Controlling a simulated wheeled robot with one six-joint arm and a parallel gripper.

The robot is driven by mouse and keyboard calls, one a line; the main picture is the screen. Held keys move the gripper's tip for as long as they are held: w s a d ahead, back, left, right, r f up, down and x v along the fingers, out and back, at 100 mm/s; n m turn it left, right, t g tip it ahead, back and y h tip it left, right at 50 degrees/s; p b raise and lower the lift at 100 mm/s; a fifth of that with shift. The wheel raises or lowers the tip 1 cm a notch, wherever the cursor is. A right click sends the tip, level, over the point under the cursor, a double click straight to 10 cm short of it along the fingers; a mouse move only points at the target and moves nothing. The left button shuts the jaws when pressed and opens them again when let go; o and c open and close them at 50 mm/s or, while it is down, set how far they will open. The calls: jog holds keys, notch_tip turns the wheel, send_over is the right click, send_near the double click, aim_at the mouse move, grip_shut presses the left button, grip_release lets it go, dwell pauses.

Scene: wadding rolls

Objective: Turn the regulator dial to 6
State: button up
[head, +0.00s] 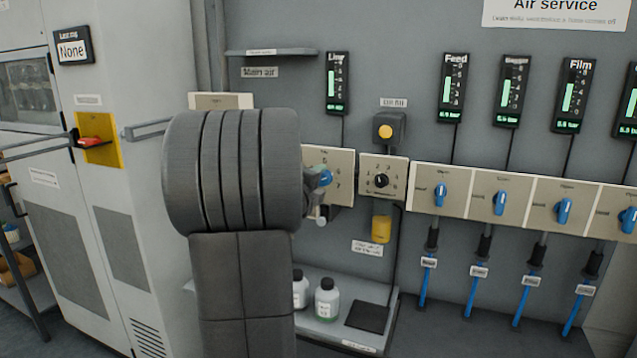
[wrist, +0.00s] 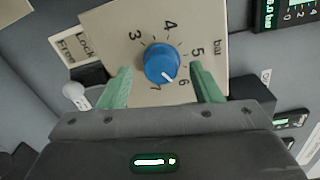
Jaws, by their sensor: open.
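The regulator dial is a round blue knob (wrist: 162,60) on a cream panel (wrist: 105,25) marked 3 to 7 and "bar" in the wrist view. Its white pointer mark points to the lower right, between the 6 and the 7. My gripper (wrist: 160,70) is open. Its two green fingers stand one on each side of the knob, with a visible gap to it on both sides. In the head view the blue knob (head: 326,177) shows just right of my arm, partly hidden by my gripper (head: 319,184). My arm covers the panel's left part.
A "Free/Lock" plate (wrist: 75,47) and a pale round-ended lever (wrist: 75,95) sit left of the dial. In the head view, a smaller black dial (head: 380,181) and a row of blue valves (head: 500,203) lie right. Bottles (head: 327,299) stand on a shelf below.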

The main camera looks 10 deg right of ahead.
jog(key=v, duration=1.2)
jog(key=shift+s+p, duration=0.3)
jog(key=shift+p, duration=0.1)
jog(key=shift+a, duration=0.15)
jog(key=x, duration=1.4)
jog(key=shift+b, duration=0.4)
jog(key=shift+s+a, duration=0.1)
